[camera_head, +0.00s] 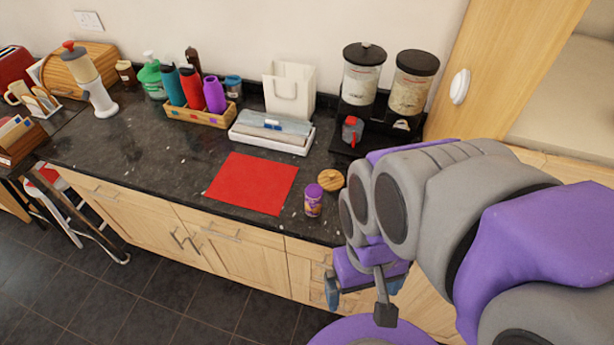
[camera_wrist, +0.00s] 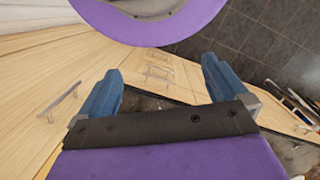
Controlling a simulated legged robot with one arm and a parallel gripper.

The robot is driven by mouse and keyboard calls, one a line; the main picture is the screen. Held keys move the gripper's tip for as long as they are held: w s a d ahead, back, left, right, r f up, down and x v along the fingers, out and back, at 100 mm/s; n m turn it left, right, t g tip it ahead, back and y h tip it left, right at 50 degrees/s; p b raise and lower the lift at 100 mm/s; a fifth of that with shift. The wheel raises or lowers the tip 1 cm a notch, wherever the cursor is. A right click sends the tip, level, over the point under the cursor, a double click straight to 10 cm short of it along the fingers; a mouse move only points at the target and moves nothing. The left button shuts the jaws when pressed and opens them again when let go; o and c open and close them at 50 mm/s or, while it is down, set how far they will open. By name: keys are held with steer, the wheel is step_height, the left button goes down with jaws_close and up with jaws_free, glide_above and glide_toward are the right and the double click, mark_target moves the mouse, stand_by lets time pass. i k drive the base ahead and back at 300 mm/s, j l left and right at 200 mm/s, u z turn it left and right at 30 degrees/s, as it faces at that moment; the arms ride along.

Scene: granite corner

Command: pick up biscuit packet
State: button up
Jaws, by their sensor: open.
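I cannot surely tell which thing is the biscuit packet. A small upright purple item (camera_head: 313,200) with a printed label stands near the counter's front edge in the head view, right of a red mat (camera_head: 252,183). It looks like a jar or a short packet. My gripper (camera_head: 360,290) hangs in front of the drawers, below the counter top and right of this item, apart from it. In the wrist view my gripper (camera_wrist: 162,68) has its two blue fingers wide apart with nothing between them. The purple item does not show clearly there.
A round wooden lid (camera_head: 331,180) lies behind the purple item. A white tray (camera_head: 272,132), a bottle crate (camera_head: 203,115) and a black stand with dispensers (camera_head: 362,80) stand farther back. Wooden drawers (camera_head: 305,272) face the floor. The dark counter left of the mat is clear.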

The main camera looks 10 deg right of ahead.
mark_target(313, 193)
steer(key=j+z, duration=0.4)
steer(key=j, duration=0.9)
steer(key=z, duration=1.15)
